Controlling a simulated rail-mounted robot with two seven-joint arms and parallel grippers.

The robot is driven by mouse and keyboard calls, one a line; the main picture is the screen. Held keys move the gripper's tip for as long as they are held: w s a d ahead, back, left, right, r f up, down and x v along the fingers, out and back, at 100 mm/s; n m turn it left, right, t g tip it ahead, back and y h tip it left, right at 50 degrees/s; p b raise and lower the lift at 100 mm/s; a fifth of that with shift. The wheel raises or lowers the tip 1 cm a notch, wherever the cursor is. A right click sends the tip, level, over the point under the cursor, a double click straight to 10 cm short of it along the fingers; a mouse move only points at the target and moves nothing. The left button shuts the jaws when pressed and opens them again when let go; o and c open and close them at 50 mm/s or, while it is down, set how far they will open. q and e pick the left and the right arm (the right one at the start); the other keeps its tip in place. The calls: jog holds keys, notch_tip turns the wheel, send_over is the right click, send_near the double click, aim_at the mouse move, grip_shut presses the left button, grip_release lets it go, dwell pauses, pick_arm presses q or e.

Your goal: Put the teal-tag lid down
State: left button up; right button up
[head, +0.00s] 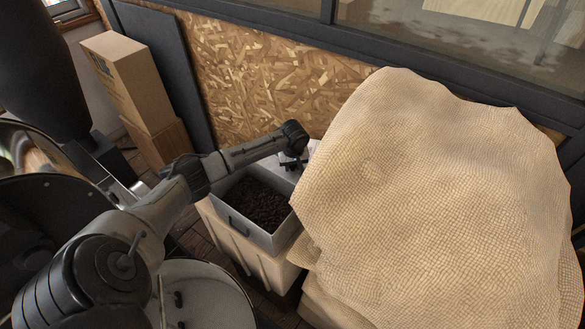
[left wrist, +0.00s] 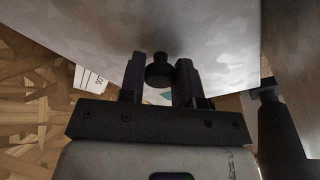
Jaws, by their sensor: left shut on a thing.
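My left gripper (head: 292,162) is over the far end of a grey open bin (head: 228,214) of dark beans (head: 256,203). In the left wrist view it is shut on the dark round knob (left wrist: 160,72) of the lid, one finger on each side. The lid (left wrist: 100,25) is a broad, mottled pale grey plate filling the top of that view. A small teal patch (left wrist: 166,96) shows beyond the knob, between the fingers. In the head view only a pale part of the lid (head: 311,148) shows, by the gripper and the sack. My right gripper is not in view.
A large burlap-covered heap (head: 430,190) stands close on the right and hides what lies behind it. The bin sits on a cream container (head: 243,250). A chipboard wall (head: 265,75) is behind. Cardboard boxes (head: 128,75) stand at the far left, and a round pale vessel (head: 205,295) is in front.

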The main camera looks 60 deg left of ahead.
aim_at(294, 174)
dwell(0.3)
pick_arm(q)
jog(key=shift+f, duration=0.15)
jog(key=o, duration=1)
jog(key=shift+f, duration=0.1)
jog(key=shift+o, duration=0.2)
jog(key=shift+r, duration=0.2)
notch_tip(294, 174, up, 12)
jog(key=d+p, duration=0.1)
jog(key=shift+s+d, duration=0.3)
jog(key=shift+d, duration=0.05)
jog(key=shift+r, duration=0.1)
